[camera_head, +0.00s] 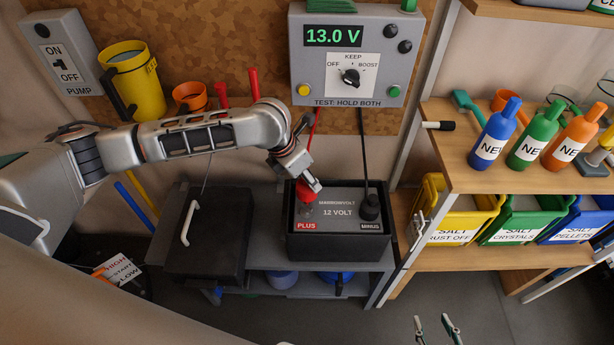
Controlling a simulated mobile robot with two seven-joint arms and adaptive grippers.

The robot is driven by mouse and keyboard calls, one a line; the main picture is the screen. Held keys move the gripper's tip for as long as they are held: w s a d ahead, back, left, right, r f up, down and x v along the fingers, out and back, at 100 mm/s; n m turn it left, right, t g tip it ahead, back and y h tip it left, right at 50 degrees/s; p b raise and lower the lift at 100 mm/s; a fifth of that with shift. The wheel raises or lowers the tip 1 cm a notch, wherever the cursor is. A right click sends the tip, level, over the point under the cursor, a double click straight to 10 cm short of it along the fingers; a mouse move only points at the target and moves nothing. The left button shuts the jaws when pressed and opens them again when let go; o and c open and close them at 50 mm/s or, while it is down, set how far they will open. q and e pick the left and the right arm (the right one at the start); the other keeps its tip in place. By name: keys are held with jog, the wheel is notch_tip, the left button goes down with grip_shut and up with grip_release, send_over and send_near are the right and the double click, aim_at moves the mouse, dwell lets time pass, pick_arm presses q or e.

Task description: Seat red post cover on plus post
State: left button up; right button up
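The black battery (338,241) stands on the grey bench, marked 12 VOLT, with a red PLUS label (307,225) at its front left. The red post cover (304,193) is at the plus post, below my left gripper (308,184). My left gripper points down and seems shut on the cover, its fingers partly hidden. I cannot tell whether the cover is fully down on the post, which is mostly hidden. My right gripper (434,328) shows only its two fingertips at the bottom edge, spread apart and empty, away from the battery.
The charger (352,95) reading 13.0 V hangs above, with red and black cables running down. A black cover (370,207) sits at the MINUS side. A dark box (204,235) with a handle stands left of the battery. Shelves with bottles (495,133) and salt bins (460,217) are on the right.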

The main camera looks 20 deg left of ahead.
pick_arm(q)
jog(key=shift+f+b, duration=0.6)
jog(key=shift+f, duration=1.35)
jog(key=shift+f+b, duration=0.35)
jog(key=shift+f, duration=0.15)
pick_arm(e)
jog(key=a, duration=0.2)
jog(key=shift+w+a+r+y, duration=0.3)
jog(key=shift+w+a+y, duration=0.05)
jog(key=shift+w+y, duration=0.05)
jog(key=shift+d+t, duration=0.2)
jog(key=shift+t, duration=0.1)
jog(key=shift+r, duration=0.2)
pick_arm(q)
jog(key=shift+p, duration=0.5)
pick_arm(e)
jog(key=shift+r, duration=0.25)
pick_arm(q)
jog(key=shift+p, duration=0.55)
pick_arm(e)
jog(key=shift+r, duration=0.5)
pick_arm(q)
jog(key=shift+f+b, duration=1.1)
jog(key=shift+f, duration=1.05)
pick_arm(e)
jog(key=shift+f, duration=1)
